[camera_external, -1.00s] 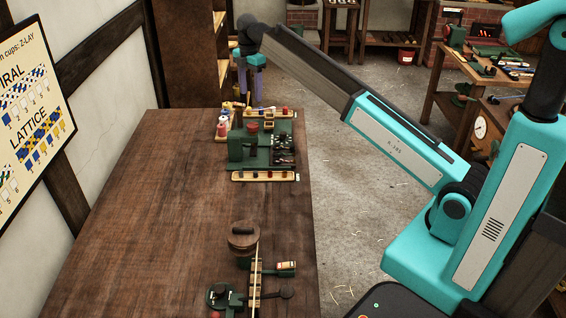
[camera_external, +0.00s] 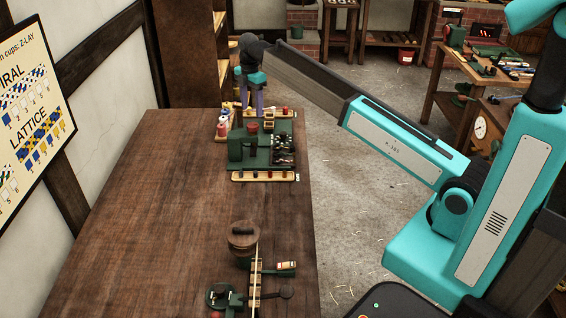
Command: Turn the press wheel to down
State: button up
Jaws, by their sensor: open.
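My gripper (camera_external: 252,106) points down with its two purple fingers over the far end of the bench, at the back edge of a green machine (camera_external: 246,146). The fingers look close together with a narrow gap, and nothing shows between them. The green machine has a reddish-brown round knob on top and a dark tray of small parts at its right. Nearer, a round brown wooden piece with a knob (camera_external: 243,236) stands beside a green fixture with a pale bar. I cannot tell which part is the press wheel or how it is turned. The fingertips' exact height is unclear.
The wooden bench (camera_external: 170,200) is bare at its left and middle. Racks with small coloured pieces (camera_external: 265,176) flank the green machine, and small bottles (camera_external: 222,122) stand at its left. The wall is at left.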

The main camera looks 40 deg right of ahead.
aim_at(253, 125)
jog(key=shift+f+p, duration=0.8)
jog(key=shift+f, duration=2.7)
jog(key=c, duration=1.1)
jog(key=shift+o, duration=0.2)
